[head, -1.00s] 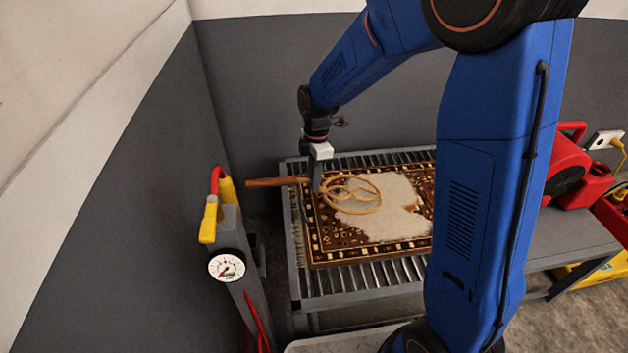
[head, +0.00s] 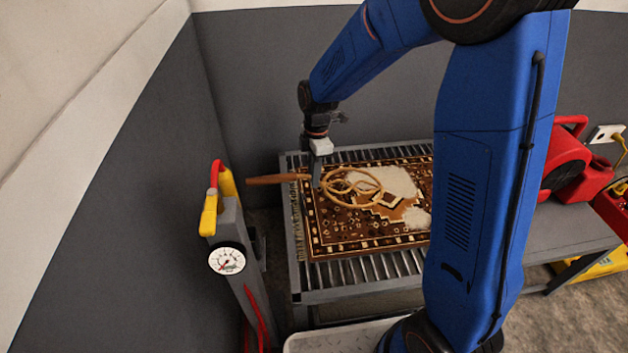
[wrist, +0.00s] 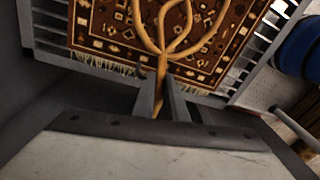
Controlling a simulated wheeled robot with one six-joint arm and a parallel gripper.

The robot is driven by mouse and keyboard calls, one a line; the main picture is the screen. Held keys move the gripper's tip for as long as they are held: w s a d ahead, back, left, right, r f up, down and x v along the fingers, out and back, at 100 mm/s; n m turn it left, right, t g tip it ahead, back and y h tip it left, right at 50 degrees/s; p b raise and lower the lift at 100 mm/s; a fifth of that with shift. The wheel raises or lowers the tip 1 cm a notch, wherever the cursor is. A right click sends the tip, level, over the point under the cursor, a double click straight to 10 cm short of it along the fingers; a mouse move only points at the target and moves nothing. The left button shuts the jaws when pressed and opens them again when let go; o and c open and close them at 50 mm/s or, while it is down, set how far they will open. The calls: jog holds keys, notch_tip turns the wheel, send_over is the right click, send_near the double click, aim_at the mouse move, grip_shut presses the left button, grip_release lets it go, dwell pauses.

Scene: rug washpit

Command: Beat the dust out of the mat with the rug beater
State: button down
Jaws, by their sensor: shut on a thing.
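The rug beater has a brown wooden handle (head: 275,180) and a looped cane head (head: 352,187). My gripper (head: 317,182) is shut on the beater near where the handle meets the head; in the wrist view the fingers (wrist: 165,100) close around its shaft. The loops are over the mat (head: 335,237), at its left part; I cannot tell whether they touch it. The mat is brown with a cream and tan pattern and lies on a slatted rack (head: 345,283). Pale dust (head: 395,182) covers its upper middle and a patch at the right. My arm hides the mat's right edge.
A grey post with a pressure gauge (head: 227,259) and a yellow-and-red handle (head: 211,205) stands left of the rack. A red machine (head: 572,165) sits on a grey bench (head: 570,232) at right. Walls close off the left and back.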

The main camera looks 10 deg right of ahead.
notch_tip(320, 180, down, 6)
jog(key=shift+r, duration=2.4)
